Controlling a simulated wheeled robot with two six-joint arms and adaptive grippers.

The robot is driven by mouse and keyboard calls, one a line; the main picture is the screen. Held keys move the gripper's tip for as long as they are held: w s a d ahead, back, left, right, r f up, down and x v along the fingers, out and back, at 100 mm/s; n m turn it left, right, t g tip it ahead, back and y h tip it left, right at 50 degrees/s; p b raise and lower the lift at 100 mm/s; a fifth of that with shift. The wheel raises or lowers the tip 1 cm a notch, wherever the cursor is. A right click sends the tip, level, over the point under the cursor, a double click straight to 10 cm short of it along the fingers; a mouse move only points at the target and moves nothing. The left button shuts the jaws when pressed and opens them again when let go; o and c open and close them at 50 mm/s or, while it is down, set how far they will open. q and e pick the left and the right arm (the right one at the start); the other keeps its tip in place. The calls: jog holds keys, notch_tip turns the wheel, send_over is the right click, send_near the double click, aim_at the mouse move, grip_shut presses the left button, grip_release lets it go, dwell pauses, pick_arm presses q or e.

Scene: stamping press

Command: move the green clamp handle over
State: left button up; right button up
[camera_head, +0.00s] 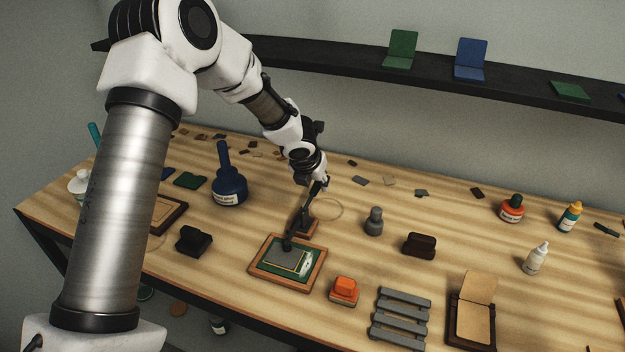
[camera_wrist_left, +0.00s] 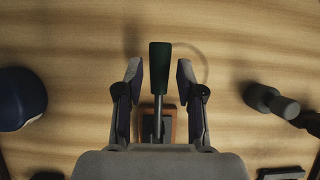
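The clamp's dark green handle (camera_wrist_left: 160,68) stands between the two fingers of my left gripper (camera_wrist_left: 159,72) in the left wrist view. The fingers are open, with a visible gap on each side of the handle. In the head view my left gripper (camera_head: 320,184) is over the clamp and hides most of the handle. The clamp's wooden base (camera_head: 309,228) shows below it, behind a wood-framed green board (camera_head: 262,278). A dark arm of the clamp reaches down over a grey plate (camera_head: 283,258) on this board. My right gripper is not in view.
A blue bottle (camera_head: 230,188) stands to the left of the clamp. A grey knobbed stamp (camera_head: 374,222) stands close to its right. An orange stamp (camera_head: 344,290) and a grey slatted rack (camera_head: 400,318) are at the front. A shelf (camera_head: 340,62) runs along the wall behind.

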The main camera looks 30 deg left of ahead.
pick_arm(q)
jog(key=shift+w+a+f, duration=0.1)
jog(key=shift+w+f, duration=0.2)
jog(key=shift+f, duration=0.35)
jog(key=shift+c, duration=0.3)
jog(key=shift+w+r, duration=0.1)
jog(key=c, duration=0.6)
jog(key=shift+o, duration=0.2)
jog(key=shift+s+r+p, duration=0.15)
jog(key=shift+r+p, duration=0.35)
jog(key=shift+r, duration=0.15)
jog(key=shift+s+r+p, duration=0.15)
jog(key=shift+r+p, duration=0.3)
jog(key=shift+r, duration=0.2)
jog(key=shift+s, duration=0.1)
jog(key=shift+r, duration=0.1)
jog(key=shift+p+v, duration=0.5)
jog(key=shift+v, duration=0.8)
jog(key=shift+s+r, duration=0.1)
